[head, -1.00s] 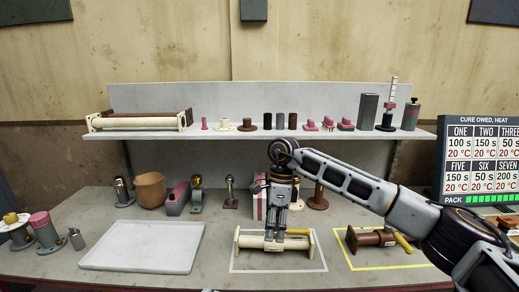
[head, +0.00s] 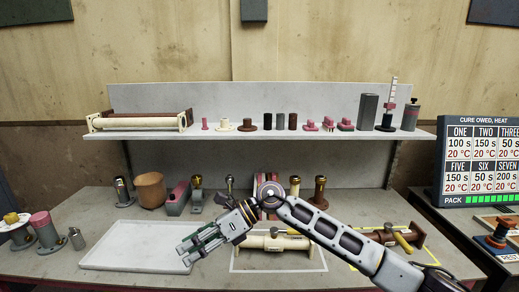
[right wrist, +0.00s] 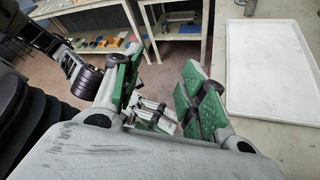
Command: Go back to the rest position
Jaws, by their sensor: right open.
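My right gripper (head: 200,246) is open and empty, above the bench near the right edge of the white tray (head: 140,258). In the right wrist view its two green-padded fingers (right wrist: 155,95) stand apart with nothing between them, and the white tray (right wrist: 272,62) is to the right. The cream pipe (head: 277,243) lies in the white-outlined area at the bench's front middle, partly behind my right arm. The brown pipe (head: 385,236) with a yellow part lies in the yellow-outlined area, partly behind my right arm.
A shelf (head: 250,133) behind holds a cream pipe (head: 137,123) and several small parts. A brown pot (head: 151,189) and several fittings stand along the bench's back. A cure panel (head: 482,160) stands at right. The white tray is empty.

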